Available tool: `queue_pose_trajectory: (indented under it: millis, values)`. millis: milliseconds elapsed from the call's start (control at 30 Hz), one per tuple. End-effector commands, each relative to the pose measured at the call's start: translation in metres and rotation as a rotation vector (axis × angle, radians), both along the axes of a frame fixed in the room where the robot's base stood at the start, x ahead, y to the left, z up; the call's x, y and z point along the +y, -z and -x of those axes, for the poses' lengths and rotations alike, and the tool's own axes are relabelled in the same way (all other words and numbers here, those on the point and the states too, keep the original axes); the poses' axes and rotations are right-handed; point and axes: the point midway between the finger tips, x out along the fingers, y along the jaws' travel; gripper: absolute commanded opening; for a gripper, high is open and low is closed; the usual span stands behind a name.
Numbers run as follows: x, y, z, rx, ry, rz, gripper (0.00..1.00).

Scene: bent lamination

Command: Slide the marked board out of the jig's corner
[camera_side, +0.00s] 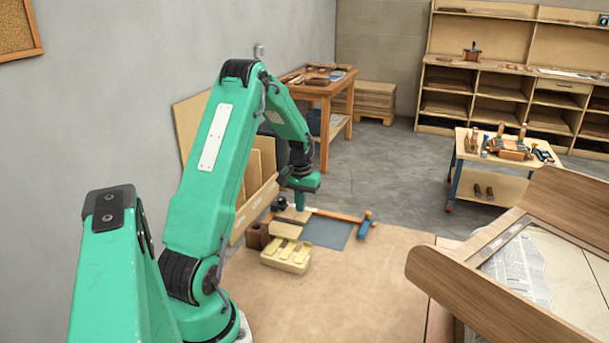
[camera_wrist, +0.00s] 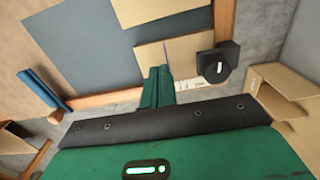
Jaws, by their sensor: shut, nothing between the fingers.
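The marked board (camera_wrist: 182,60) is a pale wooden piece with a thin blue-purple line across it. It lies in the corner of the jig, between an upright-running wooden strip (camera_wrist: 225,20) and a crossing strip (camera_wrist: 112,97) in the wrist view. In the side view a pale board (camera_side: 293,216) shows just under my gripper (camera_side: 301,207). My gripper's green fingertips (camera_wrist: 158,80) are shut and empty, overlapping the board's lower left part in the wrist view. I cannot tell whether they touch it. The fingers hide part of the board.
A black knobbed block (camera_wrist: 219,62) stands close to the board's right side. Another pale board (camera_wrist: 160,10) lies above it. A yellow-topped wooden block (camera_side: 287,255) stands in front.

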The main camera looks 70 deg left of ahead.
Motion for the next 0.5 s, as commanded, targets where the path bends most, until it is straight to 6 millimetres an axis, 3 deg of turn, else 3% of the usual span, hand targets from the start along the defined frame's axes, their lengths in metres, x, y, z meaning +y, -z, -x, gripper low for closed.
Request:
queue_pose_trajectory:
  millis: [500]
  values:
    - [-0.0001, 0.0075, 0.0001, 0.000, 0.000, 0.000, 0.00]
